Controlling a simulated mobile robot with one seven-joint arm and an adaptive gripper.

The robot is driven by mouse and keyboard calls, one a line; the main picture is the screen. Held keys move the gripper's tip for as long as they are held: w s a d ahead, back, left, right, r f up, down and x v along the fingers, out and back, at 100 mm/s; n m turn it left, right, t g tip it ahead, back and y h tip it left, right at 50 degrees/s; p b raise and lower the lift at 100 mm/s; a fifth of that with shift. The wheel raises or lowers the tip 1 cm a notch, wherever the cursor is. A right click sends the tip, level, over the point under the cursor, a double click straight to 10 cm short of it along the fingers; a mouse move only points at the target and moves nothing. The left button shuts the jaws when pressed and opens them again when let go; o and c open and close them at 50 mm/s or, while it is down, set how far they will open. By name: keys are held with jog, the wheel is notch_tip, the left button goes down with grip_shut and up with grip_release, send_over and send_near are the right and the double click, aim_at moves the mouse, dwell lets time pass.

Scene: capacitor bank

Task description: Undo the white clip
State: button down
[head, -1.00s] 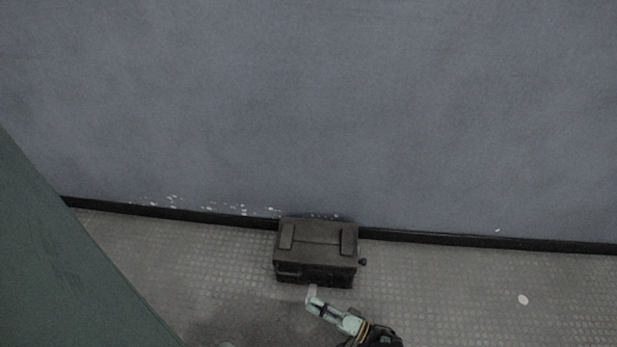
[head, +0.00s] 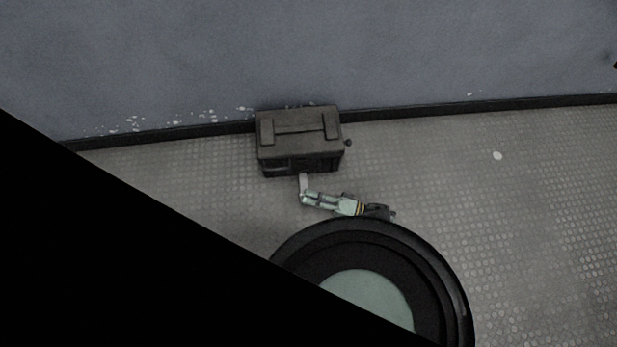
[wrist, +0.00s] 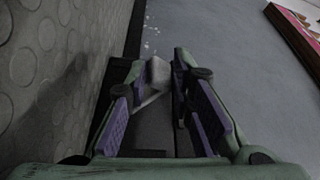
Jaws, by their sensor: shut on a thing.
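A small pale, whitish clip (head: 303,184) shows at the front lower edge of a dark grey case (head: 299,128). In the wrist view the clip (wrist: 158,73) is a light block between my fingertips. My gripper (head: 306,198) is pale green, points left and sits just in front of the case. In the wrist view my gripper (wrist: 162,82) has purple pads and is shut on the clip. My fingers hide part of the clip, so how it is fastened cannot be told.
The case stands on the studded floor (head: 450,190) against the black skirting of a blue-grey wall (head: 350,50). A red-edged panel (wrist: 300,25) hangs on the wall in the wrist view. A black area covers the lower left of the head view. Floor to the right is clear.

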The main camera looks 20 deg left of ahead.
jog(key=shift+w+d+f, duration=0.1)
jog(key=shift+d+f, duration=0.05)
jog(key=shift+f, duration=0.1)
jog(key=c, duration=1.7)
grip_release()
